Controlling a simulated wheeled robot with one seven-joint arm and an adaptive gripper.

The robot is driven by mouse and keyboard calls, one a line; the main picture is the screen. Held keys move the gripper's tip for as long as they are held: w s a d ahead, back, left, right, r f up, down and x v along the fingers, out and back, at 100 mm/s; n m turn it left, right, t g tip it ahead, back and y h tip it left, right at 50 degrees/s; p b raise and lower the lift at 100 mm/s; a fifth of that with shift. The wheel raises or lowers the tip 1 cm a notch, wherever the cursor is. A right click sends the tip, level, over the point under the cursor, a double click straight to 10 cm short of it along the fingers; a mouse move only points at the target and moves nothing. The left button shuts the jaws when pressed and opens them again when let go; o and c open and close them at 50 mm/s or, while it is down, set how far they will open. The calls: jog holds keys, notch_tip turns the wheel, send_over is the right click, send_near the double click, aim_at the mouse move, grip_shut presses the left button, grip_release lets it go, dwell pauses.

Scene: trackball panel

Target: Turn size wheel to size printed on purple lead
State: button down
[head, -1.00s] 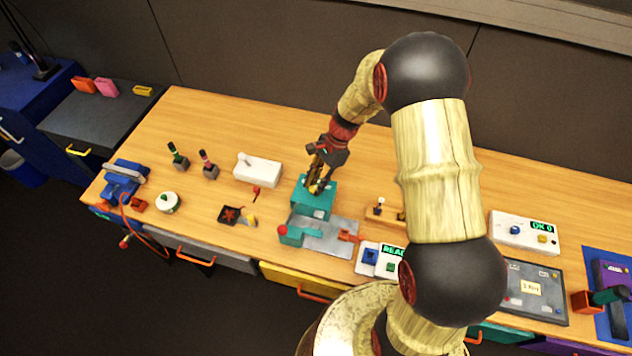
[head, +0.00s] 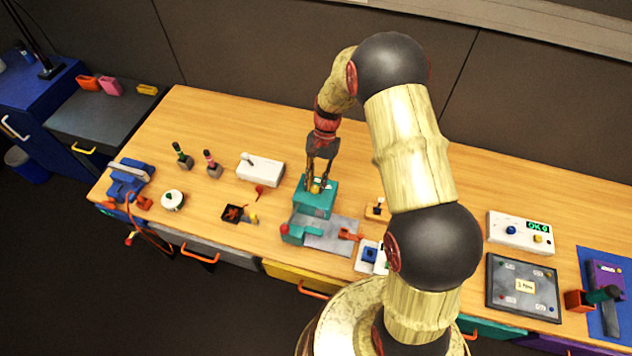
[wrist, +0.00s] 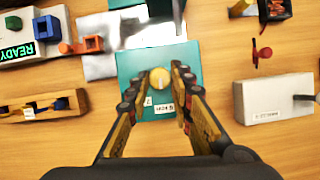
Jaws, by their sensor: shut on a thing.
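A teal block (head: 314,203) stands on the middle of the bench, with a small yellow round wheel (wrist: 159,78) on its top. My gripper (head: 318,186) points down at the block and is shut on the yellow wheel, one finger on each side of it in the wrist view. Small white labels (wrist: 163,108) lie on the block beside the wheel; their print is too small to read surely. I cannot pick out a purple lead; a purple box (head: 606,274) stands on a blue mat at the far right.
A grey metal plate (head: 333,236) and teal clamp part lie in front of the block. A white switch box (head: 262,170) stands to its left, a wooden holder (head: 377,208) to its right. A labelled grey panel (head: 523,288) lies further right. Bare bench is behind the block.

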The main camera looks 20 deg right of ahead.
dwell(0.4)
jog(key=c, duration=1.6)
grip_release()
jog(key=v, duration=1.2)
